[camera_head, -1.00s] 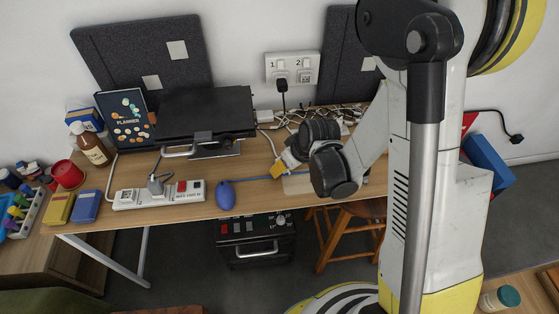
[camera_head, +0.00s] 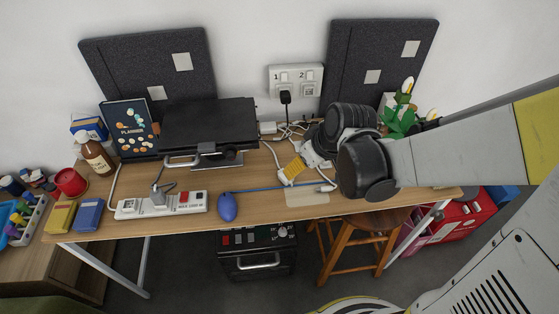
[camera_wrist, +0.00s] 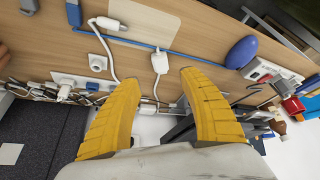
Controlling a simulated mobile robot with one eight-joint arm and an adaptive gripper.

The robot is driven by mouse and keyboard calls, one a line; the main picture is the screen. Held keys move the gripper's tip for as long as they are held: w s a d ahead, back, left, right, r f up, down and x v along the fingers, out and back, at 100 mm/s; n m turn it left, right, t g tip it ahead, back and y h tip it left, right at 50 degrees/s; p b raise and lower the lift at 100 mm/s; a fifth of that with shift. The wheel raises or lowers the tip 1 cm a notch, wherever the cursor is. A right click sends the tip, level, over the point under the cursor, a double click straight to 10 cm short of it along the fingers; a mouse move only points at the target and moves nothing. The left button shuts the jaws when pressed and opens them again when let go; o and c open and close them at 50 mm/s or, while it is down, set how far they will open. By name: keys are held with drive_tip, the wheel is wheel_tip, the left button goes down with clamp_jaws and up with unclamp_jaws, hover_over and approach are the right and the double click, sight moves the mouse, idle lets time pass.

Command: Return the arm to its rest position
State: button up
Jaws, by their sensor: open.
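My gripper (camera_wrist: 160,115) shows in the wrist view as two yellow ribbed fingers spread apart, with nothing between them. A white adapter on a cable (camera_wrist: 147,106) lies on the desk beyond the gap. In the head view my gripper (camera_head: 291,171) points down at the right half of the wooden desk (camera_head: 265,179), partly hidden by my black wrist joints. My arm reaches in from the right edge. From these views I cannot tell the exact height of the fingers above the desk.
A blue mouse (camera_head: 228,206) and a white power strip (camera_head: 160,204) lie left of my gripper. A black printer-like device (camera_head: 208,125) stands behind them. A wall socket (camera_head: 296,80) with a plug is behind. A wooden stool (camera_head: 360,235) stands below, and a plant (camera_head: 400,118) at back right.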

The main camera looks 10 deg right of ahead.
idle(0.4)
drive_tip(key=s+d+r+m+t+h, duration=0.2)
drive_tip(key=s+d+r+m, duration=0.2)
drive_tip(key=s+r, duration=0.7)
drive_tip(key=shift+d+r+m, duration=0.3)
drive_tip(key=shift+r+m, duration=0.2)
drive_tip(key=shift+m, duration=0.2)
